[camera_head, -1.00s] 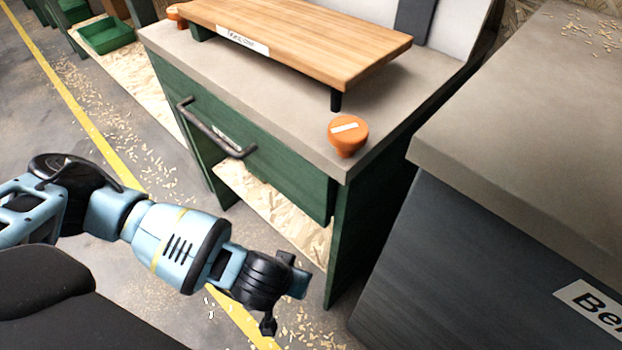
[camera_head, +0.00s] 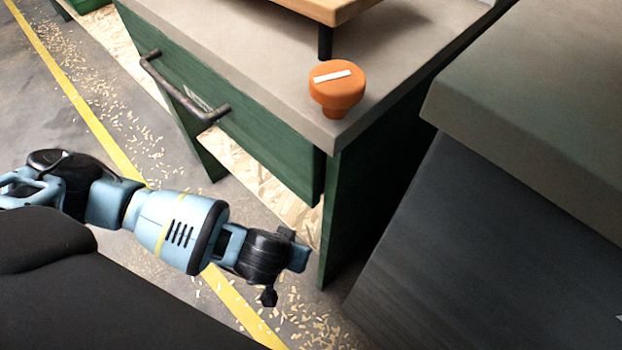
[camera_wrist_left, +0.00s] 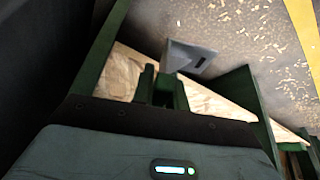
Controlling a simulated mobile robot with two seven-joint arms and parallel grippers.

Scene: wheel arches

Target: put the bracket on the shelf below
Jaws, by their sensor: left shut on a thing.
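The bracket (camera_wrist_left: 190,57) is a grey angled piece with a dark slot, seen in the left wrist view just beyond the fingertips. My left gripper (camera_wrist_left: 163,78) is shut on it. In the head view my left arm comes in from the left and its wrist ends low in front of the bench; the fingers and the bracket cannot be made out there. The shelf below (camera_head: 262,187) is a pale chipboard under the green bench, partly hidden by the drawer front and side panel. It also shows in the left wrist view (camera_wrist_left: 207,104), behind the gripper. My right gripper is not in view.
The bench top (camera_head: 262,62) carries an orange knob (camera_head: 337,86) near its corner and a wooden riser (camera_head: 318,8). A dark handle (camera_head: 180,95) sticks out from the green drawer. A dark cabinet (camera_head: 440,250) stands at right. Wood chips lie on the floor.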

